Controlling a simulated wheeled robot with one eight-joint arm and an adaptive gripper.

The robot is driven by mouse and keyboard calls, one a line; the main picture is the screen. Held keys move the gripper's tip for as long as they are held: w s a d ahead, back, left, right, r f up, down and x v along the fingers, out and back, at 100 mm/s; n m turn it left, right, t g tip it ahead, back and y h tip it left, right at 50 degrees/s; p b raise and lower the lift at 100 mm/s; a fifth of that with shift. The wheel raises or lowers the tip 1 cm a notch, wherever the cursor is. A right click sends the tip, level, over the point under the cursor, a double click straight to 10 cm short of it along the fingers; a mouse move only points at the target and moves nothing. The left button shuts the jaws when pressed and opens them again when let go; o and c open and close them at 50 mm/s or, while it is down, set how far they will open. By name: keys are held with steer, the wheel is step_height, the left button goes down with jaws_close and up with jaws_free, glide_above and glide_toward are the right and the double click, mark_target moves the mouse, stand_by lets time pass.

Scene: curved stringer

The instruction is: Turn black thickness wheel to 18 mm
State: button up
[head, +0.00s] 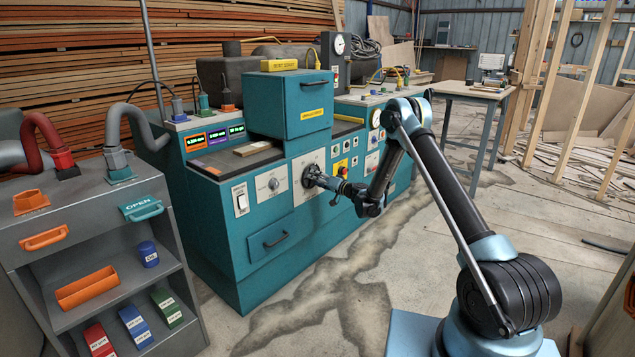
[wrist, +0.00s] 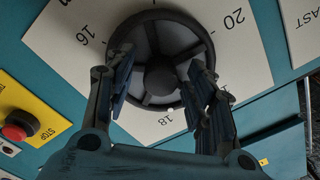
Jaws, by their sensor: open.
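The black thickness wheel (wrist: 161,77) is a spoked handwheel on a white dial plate (wrist: 80,39) in the wrist view. The numbers 16, 18 and 20 show around it, with 18 at the lower side of the picture. A small pale mark lies by the rim close to the 18; I cannot tell whether it is the pointer. My gripper (wrist: 163,80) is open, one finger at each side of the wheel and overlapping its rim; contact is unclear.
A yellow panel with a red STOP button (wrist: 17,126) is beside the dial plate. A teal drawer (head: 272,233) is below it in the head view. A grey cart (head: 90,225) stands left.

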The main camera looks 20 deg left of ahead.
steer(key=shift+c, duration=0.3)
steer(key=c, duration=1)
steer(key=shift+d+m, duration=0.1)
steer(key=shift+m, duration=0.7)
steer(key=o, duration=1.1)
steer(key=shift+c, duration=0.2)
